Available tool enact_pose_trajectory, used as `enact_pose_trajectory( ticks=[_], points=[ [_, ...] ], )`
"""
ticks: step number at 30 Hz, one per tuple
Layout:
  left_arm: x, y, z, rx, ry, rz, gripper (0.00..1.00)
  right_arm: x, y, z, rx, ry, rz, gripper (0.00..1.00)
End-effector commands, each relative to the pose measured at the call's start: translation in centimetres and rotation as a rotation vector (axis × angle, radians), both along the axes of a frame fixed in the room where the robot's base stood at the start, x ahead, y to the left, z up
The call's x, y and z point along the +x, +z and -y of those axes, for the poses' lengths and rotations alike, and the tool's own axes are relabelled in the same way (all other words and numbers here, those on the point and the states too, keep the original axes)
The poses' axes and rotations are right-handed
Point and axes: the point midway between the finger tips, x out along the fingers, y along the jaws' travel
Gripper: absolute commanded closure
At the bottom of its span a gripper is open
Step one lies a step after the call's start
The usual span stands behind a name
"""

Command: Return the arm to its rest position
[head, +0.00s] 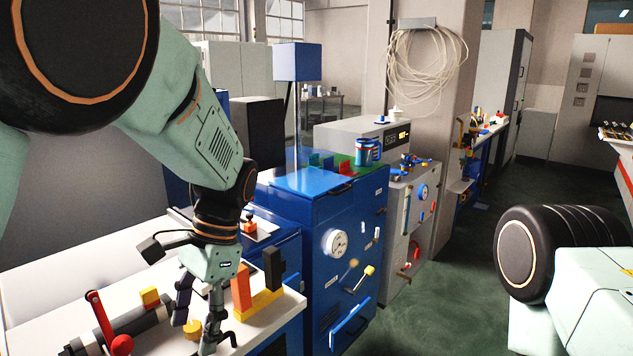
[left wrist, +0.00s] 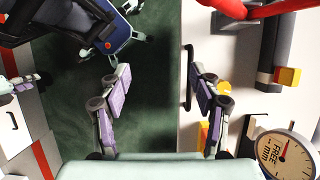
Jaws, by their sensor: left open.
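My left arm comes in from the upper left in the head view. Its left gripper (head: 200,312) points down over the front of the white bench top (head: 170,342), with its fingers apart and nothing seen between them. In the left wrist view the two fingers of the left gripper (left wrist: 160,80) are spread, with green floor and the bench edge behind them. A small yellow round piece (head: 192,329) shows behind the fingers; I cannot tell whether they touch it. Part of my right arm shows at the right edge of the head view; its gripper is out of the picture.
A pipe fitting with a red lever (head: 101,318) lies left of the gripper. An orange block (head: 241,292) and a dark block (head: 273,268) stand close on its right. A dial gauge (left wrist: 290,155) is near in the left wrist view. A blue cabinet (head: 335,215) stands beyond.

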Motion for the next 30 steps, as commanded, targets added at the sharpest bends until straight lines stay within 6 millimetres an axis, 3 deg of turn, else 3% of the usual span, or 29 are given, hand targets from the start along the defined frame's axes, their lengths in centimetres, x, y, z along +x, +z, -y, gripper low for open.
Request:
enact_pose_trajectory(
  ticks=[5,17,23,30],
  points=[
    [0.0,-0.1,-0.1,0.001,-0.001,-0.003,0.36,0.0,0.0,0.0,0.000,0.000,0.001,0.60],
    [-0.8,-9.7,-1.4,-0.027,0.064,0.037,0.36,0.0,-3.1,0.0,0.000,0.000,0.000,0.60],
    [-2.1,-16.0,-2.0,-0.044,0.113,0.067,0.36,0.0,-5.2,0.0,0.000,0.000,0.000,0.60],
    [-5.6,-26.9,-3.0,-0.073,0.212,0.121,0.36,0.0,-9.2,0.0,0.000,0.000,0.000,0.60]
  ],
)
